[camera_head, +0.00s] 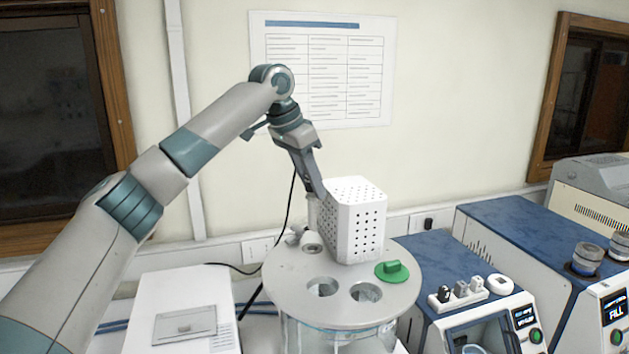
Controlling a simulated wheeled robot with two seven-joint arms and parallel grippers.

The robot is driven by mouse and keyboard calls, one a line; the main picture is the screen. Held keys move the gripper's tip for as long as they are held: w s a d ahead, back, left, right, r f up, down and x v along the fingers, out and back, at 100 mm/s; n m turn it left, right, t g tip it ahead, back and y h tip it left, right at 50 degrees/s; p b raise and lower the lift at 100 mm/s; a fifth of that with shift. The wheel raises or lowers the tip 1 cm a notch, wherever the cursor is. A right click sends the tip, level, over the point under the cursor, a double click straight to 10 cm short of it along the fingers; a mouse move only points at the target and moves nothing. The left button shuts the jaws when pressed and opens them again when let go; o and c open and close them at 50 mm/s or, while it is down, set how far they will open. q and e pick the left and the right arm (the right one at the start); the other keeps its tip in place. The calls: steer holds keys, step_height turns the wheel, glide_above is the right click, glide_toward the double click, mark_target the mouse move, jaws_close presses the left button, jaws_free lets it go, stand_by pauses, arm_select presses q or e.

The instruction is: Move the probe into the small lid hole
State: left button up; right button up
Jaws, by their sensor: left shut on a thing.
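My left gripper (316,188) comes down from the upper left, pointing at the lid beside the white perforated box. It is shut on the probe (312,212), a slim grey piece that is small in this view and partly hidden by the fingers. The probe is upright above the back left of the round grey lid (290,290). A pale fitting (312,246) stands on the lid just below it; I cannot tell whether the probe's tip is inside a hole there. Two larger open holes (322,287) show nearer the front. My right gripper is not in view.
The white perforated box (362,222) stands on the lid right beside the gripper. A black cable (289,212) hangs behind the lid. Blue-topped instruments (440,262) stand right, a white device (180,290) left.

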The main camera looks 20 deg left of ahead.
mark_target(309, 219)
arm_select(q)
steer(key=shift+s+r, duration=0.1)
steer(key=shift+s, duration=0.05)
stand_by(0.3)
steer(key=shift+f, duration=2.1)
stand_by(0.4)
steer(key=shift+f, duration=1.4)
steer(key=shift+f, duration=1.9)
